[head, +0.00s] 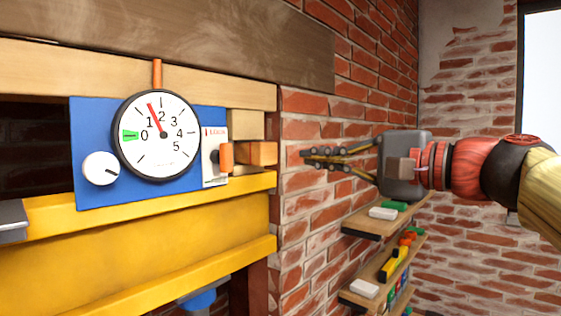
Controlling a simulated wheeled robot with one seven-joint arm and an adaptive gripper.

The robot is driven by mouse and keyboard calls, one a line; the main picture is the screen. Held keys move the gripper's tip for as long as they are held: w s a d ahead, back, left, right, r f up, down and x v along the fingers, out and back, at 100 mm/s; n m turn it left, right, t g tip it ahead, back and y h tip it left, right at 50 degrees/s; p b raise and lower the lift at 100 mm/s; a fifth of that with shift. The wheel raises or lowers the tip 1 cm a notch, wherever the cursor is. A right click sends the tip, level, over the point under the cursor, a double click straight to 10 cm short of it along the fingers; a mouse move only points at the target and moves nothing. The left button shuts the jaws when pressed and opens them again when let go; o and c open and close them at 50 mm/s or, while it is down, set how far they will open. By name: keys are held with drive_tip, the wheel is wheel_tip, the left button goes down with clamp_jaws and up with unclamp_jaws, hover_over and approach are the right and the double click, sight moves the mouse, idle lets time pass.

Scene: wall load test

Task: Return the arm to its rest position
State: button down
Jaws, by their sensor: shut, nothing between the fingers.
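My gripper (306,158) is at the right of the head view, at the end of my arm, which reaches in from the right edge. Its dark fingers are shut and empty and point left. In the picture the fingertips lie a little to the right of a wooden block end (263,153) and an orange handle (227,157). I cannot tell how far the fingertips are from the brick wall (307,205) behind them.
A blue panel (88,135) carries a round gauge (157,136), its red needle between 1 and 2, and a white knob (101,168). Below is a yellow beam (140,250). Shelves (372,228) with small items stand under my gripper. A dark beam (170,35) runs above.

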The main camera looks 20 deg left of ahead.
drive_tip(key=shift+d, duration=0.15)
idle(0.3)
drive_tip(key=d+f+n+h+b, duration=0.1)
drive_tip(key=d+f+h, duration=0.25)
drive_tip(key=f, duration=0.95)
drive_tip(key=d+f+h+b, duration=0.1)
drive_tip(key=d+f+h, duration=0.25)
drive_tip(key=f, duration=1.05)
drive_tip(key=s+d+f+n+h+b, duration=0.1)
drive_tip(key=s+d+f+h+b, duration=0.2)
drive_tip(key=s+d+f+b, duration=0.4)
drive_tip(key=s+d+f+n+h+b, duration=0.1)
drive_tip(key=s+d+f+h+b, duration=0.2)
drive_tip(key=f, duration=2.1)
drive_tip(key=s+d+f+n+g+h+b, duration=0.1)
drive_tip(key=s+d+f+h+b, duration=0.2)
drive_tip(key=s+d+f+b, duration=0.7)
wheel_tip(320, 180, down, 5)
drive_tip(key=shift+s+d+f+h+b, duration=0.15)
drive_tip(key=shift+s+d+h+b, duration=0.15)
drive_tip(key=shift+d+b, duration=0.6)
